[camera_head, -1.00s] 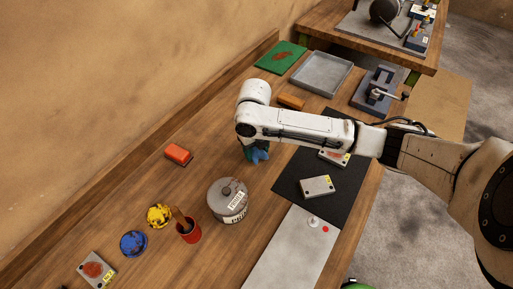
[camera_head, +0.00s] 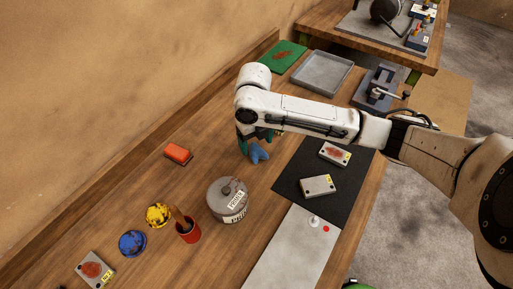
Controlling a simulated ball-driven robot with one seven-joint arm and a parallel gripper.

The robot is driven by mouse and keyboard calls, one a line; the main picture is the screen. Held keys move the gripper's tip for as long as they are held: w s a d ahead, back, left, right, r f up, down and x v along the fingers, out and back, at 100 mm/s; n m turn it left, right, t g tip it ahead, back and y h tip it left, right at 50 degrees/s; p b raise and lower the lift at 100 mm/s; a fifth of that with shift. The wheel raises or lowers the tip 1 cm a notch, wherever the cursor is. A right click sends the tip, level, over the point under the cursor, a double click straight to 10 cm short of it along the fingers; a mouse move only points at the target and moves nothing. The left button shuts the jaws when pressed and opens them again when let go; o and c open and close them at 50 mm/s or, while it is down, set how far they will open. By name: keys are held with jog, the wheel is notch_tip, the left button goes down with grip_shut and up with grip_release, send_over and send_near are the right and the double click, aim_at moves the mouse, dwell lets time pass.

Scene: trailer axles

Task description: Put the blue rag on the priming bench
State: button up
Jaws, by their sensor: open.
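A crumpled blue rag (camera_head: 257,154) lies on the near wooden bench (camera_head: 216,152), left of the black mat. The bench carries a grey tin (camera_head: 228,199) with a label that seems to read "PRIMER". My gripper (camera_head: 246,142) points down at the rag, with its fingers open just above or beside it. The wrist and the gripper body hide part of the rag, and I cannot tell whether the fingers touch it.
A black mat (camera_head: 289,180) with two marked metal plates lies to the right. A red cup (camera_head: 187,231), yellow and blue round items and an orange block (camera_head: 178,154) stand left. A grey tray (camera_head: 322,72), green mat (camera_head: 281,55) and clamp (camera_head: 380,88) are farther back.

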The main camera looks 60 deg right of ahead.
aim_at(256, 149)
notch_tip(256, 149, up, 8)
jog(key=b, duration=0.1)
jog(key=shift+r, duration=0.15)
